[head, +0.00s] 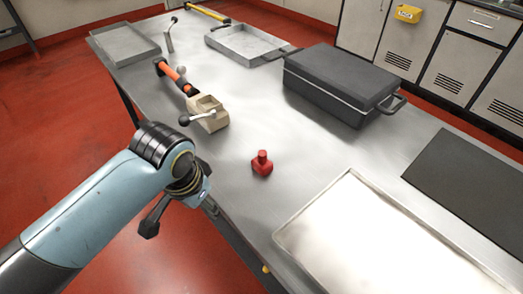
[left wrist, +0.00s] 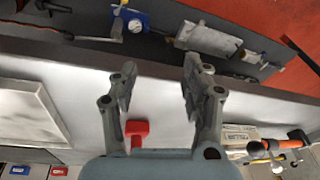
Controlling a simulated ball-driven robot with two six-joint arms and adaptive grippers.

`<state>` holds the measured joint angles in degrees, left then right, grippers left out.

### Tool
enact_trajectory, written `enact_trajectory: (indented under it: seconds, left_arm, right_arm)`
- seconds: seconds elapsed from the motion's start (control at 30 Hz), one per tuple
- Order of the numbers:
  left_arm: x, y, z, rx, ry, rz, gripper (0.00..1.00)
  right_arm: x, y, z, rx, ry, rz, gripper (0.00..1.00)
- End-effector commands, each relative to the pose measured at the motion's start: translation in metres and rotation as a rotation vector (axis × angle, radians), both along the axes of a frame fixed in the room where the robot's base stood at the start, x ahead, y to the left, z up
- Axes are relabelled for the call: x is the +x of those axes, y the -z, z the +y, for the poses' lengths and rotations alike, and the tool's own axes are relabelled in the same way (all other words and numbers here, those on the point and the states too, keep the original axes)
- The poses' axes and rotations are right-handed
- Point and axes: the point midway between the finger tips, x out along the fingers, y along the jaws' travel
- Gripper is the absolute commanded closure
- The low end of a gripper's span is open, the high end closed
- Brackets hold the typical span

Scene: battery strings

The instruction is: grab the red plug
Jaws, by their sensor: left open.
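The red plug (head: 262,163) stands on the metal table, right of my left gripper in the head view. It also shows in the left wrist view (left wrist: 137,131), low in the picture, just inside the left finger's outline and close to the gripper body's edge. My left gripper (head: 180,215) is at the table's near left edge in the head view, apart from the plug. In the left wrist view its two fingers (left wrist: 160,68) are spread wide with nothing between their tips. My right gripper is in neither view.
A beige block with a lever (head: 207,118) and an orange-handled tool (head: 173,76) lie behind the plug. A large shallow tray (head: 345,178) is to the right, a dark case (head: 335,85) behind. Bare table surrounds the plug. The left wrist view shows items below the table edge.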

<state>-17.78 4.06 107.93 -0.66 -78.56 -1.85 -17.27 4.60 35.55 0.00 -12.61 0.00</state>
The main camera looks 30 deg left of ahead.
Motion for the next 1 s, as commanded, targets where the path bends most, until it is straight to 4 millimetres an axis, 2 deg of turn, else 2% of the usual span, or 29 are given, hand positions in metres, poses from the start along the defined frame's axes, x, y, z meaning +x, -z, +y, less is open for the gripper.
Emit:
enact_trajectory:
  seconds: [0.27,0.5,0.6,0.67,0.73,1.0]
  left_arm:
    - [0.071,-0.040,-0.018,-0.023,0.011,0.074,0.52]
    - [0.140,-0.103,-0.044,-0.055,0.050,0.161,0.52]
    - [0.155,-0.121,-0.052,-0.063,0.066,0.188,0.52]
    - [0.160,-0.125,-0.054,-0.066,0.071,0.198,0.52]
    - [0.162,-0.120,-0.055,-0.066,0.075,0.206,0.52]
    - [0.163,-0.078,-0.055,-0.066,0.075,0.205,0.52]
  right_arm:
    - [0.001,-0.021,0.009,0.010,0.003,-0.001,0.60]
    - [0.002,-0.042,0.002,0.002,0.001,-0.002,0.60]
    - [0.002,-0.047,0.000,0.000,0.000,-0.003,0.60]
    - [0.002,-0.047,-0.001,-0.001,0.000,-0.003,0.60]
    - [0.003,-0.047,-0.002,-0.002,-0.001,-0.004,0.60]
    - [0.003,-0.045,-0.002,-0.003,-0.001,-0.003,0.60]
